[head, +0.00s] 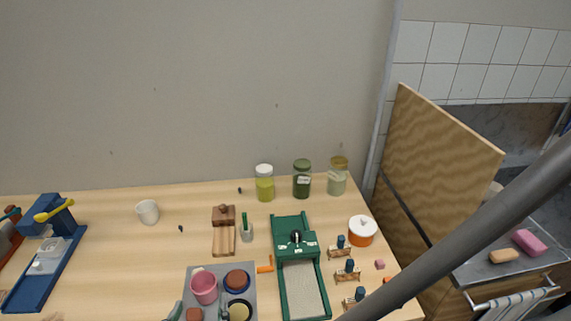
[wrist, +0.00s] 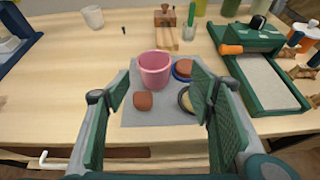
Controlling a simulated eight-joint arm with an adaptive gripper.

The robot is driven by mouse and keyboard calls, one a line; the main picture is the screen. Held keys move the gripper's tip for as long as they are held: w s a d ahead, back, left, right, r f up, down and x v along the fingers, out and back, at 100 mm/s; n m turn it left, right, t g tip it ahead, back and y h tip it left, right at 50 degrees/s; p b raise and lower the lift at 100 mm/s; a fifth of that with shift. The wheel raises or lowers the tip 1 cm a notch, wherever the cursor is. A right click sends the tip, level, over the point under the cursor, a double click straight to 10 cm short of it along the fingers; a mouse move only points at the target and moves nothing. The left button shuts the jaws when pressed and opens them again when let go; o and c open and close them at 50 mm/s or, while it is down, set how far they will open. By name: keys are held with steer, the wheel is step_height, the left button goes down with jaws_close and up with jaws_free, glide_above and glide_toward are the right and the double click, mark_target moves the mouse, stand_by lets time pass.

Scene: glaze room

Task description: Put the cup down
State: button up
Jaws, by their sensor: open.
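A pink cup (head: 204,290) stands upright on a grey mat (head: 248,270), with its open top facing up. It also shows in the wrist view (wrist: 154,72), just past my fingertips and between their lines. My gripper (wrist: 161,92) is open, with its green fingers spread wide on either side and nothing held. In the head view only the finger ends show at the bottom edge, just in front of the cup. A white cup (head: 148,212) stands apart on the bare table at the left.
Brown clay lumps and round dishes lie on the mat close to the pink cup. A green slab roller (head: 296,242) with an orange handle stands to the right. A wooden block piece (head: 223,217) and several jars stand behind. The table left of the mat is mostly clear.

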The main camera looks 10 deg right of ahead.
steer(key=w+d+m+g, duration=0.1)
steer(key=w+d+m, duration=0.1)
steer(key=d, duration=0.1)
steer(key=w+d+m+g+h, duration=0.1)
steer(key=w+d+m, duration=0.1)
steer(key=d+m, duration=0.1)
steer(key=w+d+f+m+g, duration=0.1)
steer(key=w+d+m, duration=0.1)
steer(key=d, duration=0.1)
steer(key=shift+w+h, duration=0.15)
steer(key=shift+h, duration=0.15)
steer(key=d+r+m+g+y, duration=0.1)
steer(key=d+r+m, duration=0.3)
steer(key=d+m, duration=0.9)
steer(key=d+r+m+g, duration=0.2)
steer(key=d+r+m, duration=0.2)
steer(key=d+m, duration=0.9)
steer(key=shift+w+d+m+y, duration=0.4)
steer(key=shift+m, duration=0.7)
steer(key=shift+o, duration=0.6)
